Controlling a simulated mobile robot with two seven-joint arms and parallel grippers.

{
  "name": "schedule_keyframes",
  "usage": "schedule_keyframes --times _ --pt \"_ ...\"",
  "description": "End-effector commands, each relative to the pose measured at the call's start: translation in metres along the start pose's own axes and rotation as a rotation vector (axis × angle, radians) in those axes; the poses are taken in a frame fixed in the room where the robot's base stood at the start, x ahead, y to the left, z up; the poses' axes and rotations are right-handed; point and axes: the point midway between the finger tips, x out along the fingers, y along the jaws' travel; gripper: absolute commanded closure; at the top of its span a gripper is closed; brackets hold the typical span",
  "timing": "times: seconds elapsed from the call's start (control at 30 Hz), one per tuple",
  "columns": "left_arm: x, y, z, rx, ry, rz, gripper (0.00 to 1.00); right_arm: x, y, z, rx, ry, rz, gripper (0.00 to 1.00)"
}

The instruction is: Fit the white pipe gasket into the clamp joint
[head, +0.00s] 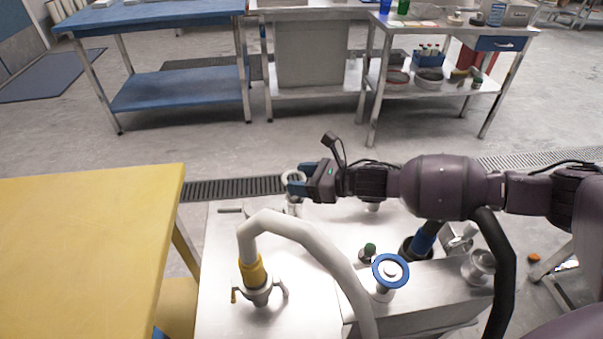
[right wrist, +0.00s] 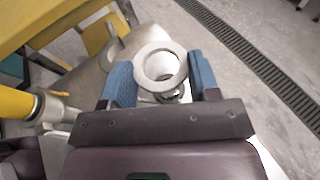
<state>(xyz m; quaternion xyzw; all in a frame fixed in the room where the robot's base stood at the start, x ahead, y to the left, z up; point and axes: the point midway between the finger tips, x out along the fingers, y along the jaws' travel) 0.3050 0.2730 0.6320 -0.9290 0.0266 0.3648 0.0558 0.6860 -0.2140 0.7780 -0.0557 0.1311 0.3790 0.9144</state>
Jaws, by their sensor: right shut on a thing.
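The white gasket (head: 286,176) is a flat ring held between the blue fingertips of my right gripper (head: 294,182), at the far edge of the metal machine top. In the right wrist view the gasket (right wrist: 141,66) lies between the two blue fingers of my right gripper (right wrist: 162,82). A metal fitting (head: 294,208), which looks like the clamp joint, stands just below the gasket. It partly shows through the ring in the wrist view (right wrist: 172,93). I cannot tell whether gasket and fitting touch. My left gripper is out of view.
A thick white hose (head: 300,228) with a yellow collar (head: 252,270) arches over the machine top (head: 220,300). A blue-rimmed wheel (head: 391,271) and a dark green-topped knob (head: 369,253) stand to the right. A yellow table (head: 80,240) is on the left.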

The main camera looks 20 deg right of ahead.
Motion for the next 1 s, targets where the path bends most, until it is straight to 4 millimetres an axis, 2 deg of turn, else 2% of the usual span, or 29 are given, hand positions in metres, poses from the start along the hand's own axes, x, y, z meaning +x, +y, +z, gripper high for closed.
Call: schedule_keyframes --times 0.03,0.17,0.4,1.0 --pt "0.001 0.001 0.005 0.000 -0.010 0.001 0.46 0.002 0.000 -0.009 0.005 0.004 0.000 0.74" --pt "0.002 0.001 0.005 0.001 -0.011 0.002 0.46 0.004 0.000 -0.019 0.004 0.005 0.000 0.74" --pt "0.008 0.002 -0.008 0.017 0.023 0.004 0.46 0.009 0.000 -0.034 0.004 0.003 0.000 0.74" --pt "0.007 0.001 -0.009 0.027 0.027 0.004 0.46 0.011 0.000 -0.039 0.000 0.000 0.000 0.74"
